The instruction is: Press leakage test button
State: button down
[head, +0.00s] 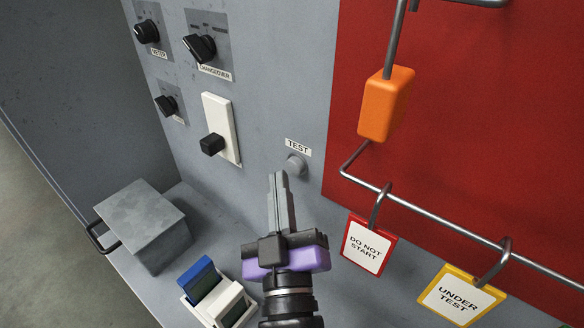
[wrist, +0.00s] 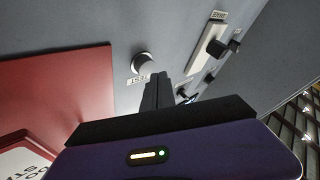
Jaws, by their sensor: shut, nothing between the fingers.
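The test button (head: 296,162) is a small grey round knob on the grey panel, under a white "TEST" label (head: 298,147). In the wrist view the button (wrist: 143,61) stands out from the panel just beyond the fingertips. My gripper (head: 278,176) is shut and empty, with its fingers pointing up toward the panel. In the head view its tips are just below and left of the button. In the wrist view the gripper (wrist: 158,78) is close below and right of the button. I cannot tell whether the tips touch it.
A white switch plate with a black knob (head: 212,144) and several rotary knobs sit to the left. A red panel (head: 450,130) with steel rails, an orange block (head: 386,103) and hanging tags (head: 367,247) is on the right. A grey box (head: 140,222) and a blue-and-white item (head: 213,295) stand below.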

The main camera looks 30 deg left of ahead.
jog(key=s+b, duration=0.3)
jog(key=s, duration=0.2)
jog(key=shift+a, duration=0.2)
dwell(0.9)
